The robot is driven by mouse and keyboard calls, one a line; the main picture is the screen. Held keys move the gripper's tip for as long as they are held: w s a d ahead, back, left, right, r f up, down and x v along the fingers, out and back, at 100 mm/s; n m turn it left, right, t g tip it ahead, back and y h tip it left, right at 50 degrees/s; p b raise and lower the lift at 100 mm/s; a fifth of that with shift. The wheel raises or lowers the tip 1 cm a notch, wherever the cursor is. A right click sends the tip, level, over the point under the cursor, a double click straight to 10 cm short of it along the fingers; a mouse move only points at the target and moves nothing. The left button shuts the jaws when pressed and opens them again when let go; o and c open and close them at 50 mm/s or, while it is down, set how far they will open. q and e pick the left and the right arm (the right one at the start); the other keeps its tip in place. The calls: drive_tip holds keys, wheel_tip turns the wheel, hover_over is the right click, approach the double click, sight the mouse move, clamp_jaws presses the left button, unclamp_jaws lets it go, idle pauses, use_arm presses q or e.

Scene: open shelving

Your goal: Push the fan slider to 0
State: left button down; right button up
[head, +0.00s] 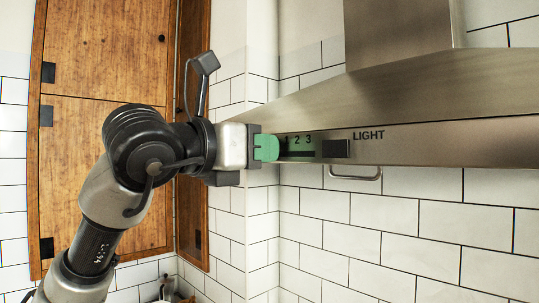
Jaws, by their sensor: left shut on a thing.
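The range hood (440,100) crosses the right side of the head view. My left gripper (266,148), with green fingertips, is at the left end of this scale. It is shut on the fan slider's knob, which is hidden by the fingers. The lower numerals at the left end are also covered, so the exact setting cannot be read. My right gripper is not in view.
A dark light switch (335,148) sits just right of the scale, beside the word LIGHT. A metal handle (355,174) is under the hood. Wooden cabinet doors (105,70) stand at the left. White tiled wall (400,235) fills the lower right.

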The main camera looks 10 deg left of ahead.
use_arm(q)
drive_tip(key=shift+r, duration=0.1)
drive_tip(key=c, duration=1.2)
unclamp_jaws()
drive_tip(key=shift+w+a, duration=0.15)
drive_tip(key=shift+a, duration=0.1)
drive_tip(key=shift+o, duration=0.2)
drive_tip(key=b+v, duration=0.4)
drive_tip(key=v, duration=0.6)
drive_tip(key=shift+s+a+b, duration=0.2)
drive_tip(key=shift+s+b, duration=0.1)
drive_tip(key=shift+s, duration=0.1)
